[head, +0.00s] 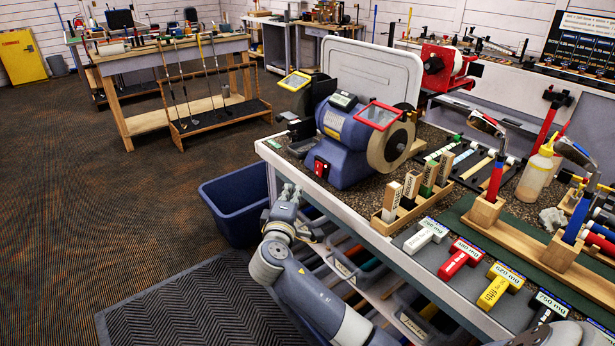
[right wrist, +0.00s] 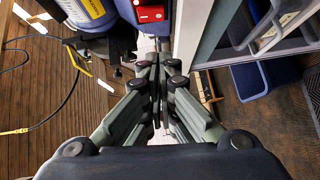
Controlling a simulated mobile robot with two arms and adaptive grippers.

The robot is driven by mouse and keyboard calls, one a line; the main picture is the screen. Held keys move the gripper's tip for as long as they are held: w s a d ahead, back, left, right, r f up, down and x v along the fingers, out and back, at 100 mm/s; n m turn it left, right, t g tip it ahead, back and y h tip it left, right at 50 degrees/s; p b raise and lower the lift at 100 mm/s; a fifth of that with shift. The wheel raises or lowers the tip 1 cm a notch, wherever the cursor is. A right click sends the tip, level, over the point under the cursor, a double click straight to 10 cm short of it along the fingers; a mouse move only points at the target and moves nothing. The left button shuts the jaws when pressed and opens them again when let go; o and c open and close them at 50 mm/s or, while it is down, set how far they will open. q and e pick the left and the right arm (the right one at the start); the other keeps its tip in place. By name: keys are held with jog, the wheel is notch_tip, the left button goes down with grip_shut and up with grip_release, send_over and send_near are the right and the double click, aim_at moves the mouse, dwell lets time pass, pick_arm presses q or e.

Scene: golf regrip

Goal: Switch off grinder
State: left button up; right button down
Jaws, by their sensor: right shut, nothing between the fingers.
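The blue bench grinder (head: 345,140) stands at the near left corner of the bench, with a grey wheel on its right side. Its red switch box (head: 321,167) is low on the front; the box also shows at the top of the right wrist view (right wrist: 150,12). My right gripper (right wrist: 155,62) is shut and empty, with its fingertips a little short of the switch box in that view. In the head view my right arm rises to the left of the bench edge, below the switch. Whether the switch is on or off cannot be told. My left gripper is not in view.
A blue bin (head: 235,205) stands on the floor left of the bench. A wooden block rack (head: 400,205) and several labelled hammer-like heads (head: 460,258) lie right of the grinder. A black mat (head: 200,305) covers the floor in front.

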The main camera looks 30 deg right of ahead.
aim_at(310, 180)
jog(key=x, duration=0.2)
jog(key=s+d+p+x, duration=0.1)
jog(key=x, duration=0.5)
jog(key=shift+d+p, duration=0.3)
jog(key=shift+d, duration=0.1)
jog(key=shift+d+f, duration=0.15)
jog(key=shift+d, duration=0.45)
jog(key=shift+d+f+b, duration=0.3)
jog(key=shift+f+b, duration=0.25)
jog(key=shift+b, duration=0.6)
jog(key=shift+r+n+t, duration=0.3)
jog(key=shift+h, duration=0.3)
